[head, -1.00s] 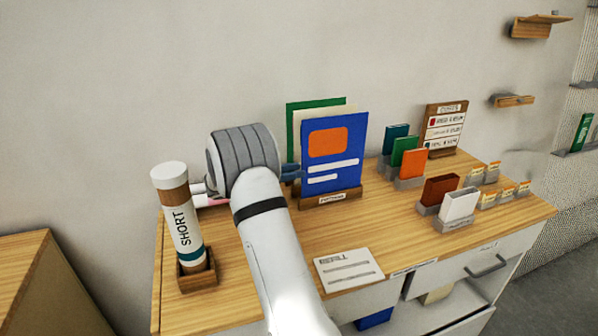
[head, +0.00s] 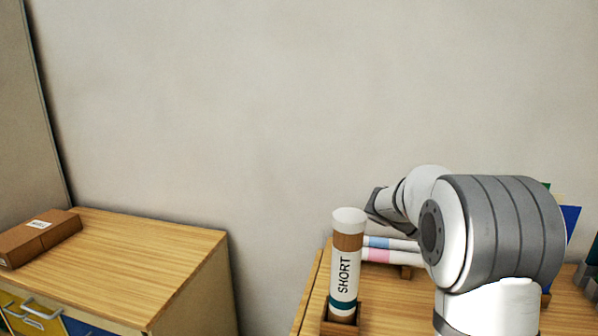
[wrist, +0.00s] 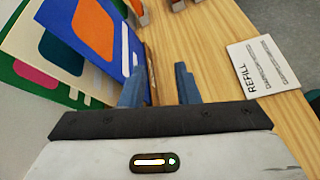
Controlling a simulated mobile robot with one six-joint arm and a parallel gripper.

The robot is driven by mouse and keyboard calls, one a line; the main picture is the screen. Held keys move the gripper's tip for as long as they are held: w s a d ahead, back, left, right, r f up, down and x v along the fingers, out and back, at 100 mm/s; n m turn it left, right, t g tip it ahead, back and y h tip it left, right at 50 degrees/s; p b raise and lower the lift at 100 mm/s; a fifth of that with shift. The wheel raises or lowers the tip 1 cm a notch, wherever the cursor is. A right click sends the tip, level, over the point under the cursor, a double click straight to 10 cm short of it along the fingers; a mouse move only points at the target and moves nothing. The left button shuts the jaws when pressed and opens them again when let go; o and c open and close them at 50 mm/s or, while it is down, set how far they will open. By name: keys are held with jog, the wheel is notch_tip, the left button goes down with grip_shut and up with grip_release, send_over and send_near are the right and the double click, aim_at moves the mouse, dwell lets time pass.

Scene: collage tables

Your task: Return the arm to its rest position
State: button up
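My gripper shows in the wrist view (wrist: 160,85), with two blue-grey fingers spread apart and nothing between them. It is open above the wooden table top (wrist: 205,40). A blue folder (wrist: 105,35) with an orange shape stands in front of other folders, close to the left finger. In the head view my arm stands at the right, bent over the table, and its grey and white joints hide much of the table. The gripper's fingers are hidden in that view.
A tube marked SHORT (head: 346,268) stands upright in a wooden holder (head: 340,328). Rolled papers (head: 390,250) lie behind it. A REFILL card (wrist: 262,66) lies flat on the table. A separate cabinet (head: 150,255) at the left bears a brown box (head: 38,238).

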jog(key=s+a+f+m+t+y+p, duration=0.1)
jog(key=s+a+m+y, duration=0.4)
jog(key=s+a, duration=0.5)
jog(key=s+a+f+m+t+y, duration=0.4)
jog(key=s+a+f+m+y, duration=0.1)
jog(key=s+a, duration=0.6)
jog(key=s+m+y, duration=0.1)
jog(key=y, duration=0.1)
jog(key=shift+a+y+p, duration=0.2)
jog(key=shift+y+p, duration=0.2)
jog(key=shift+f, duration=0.15)
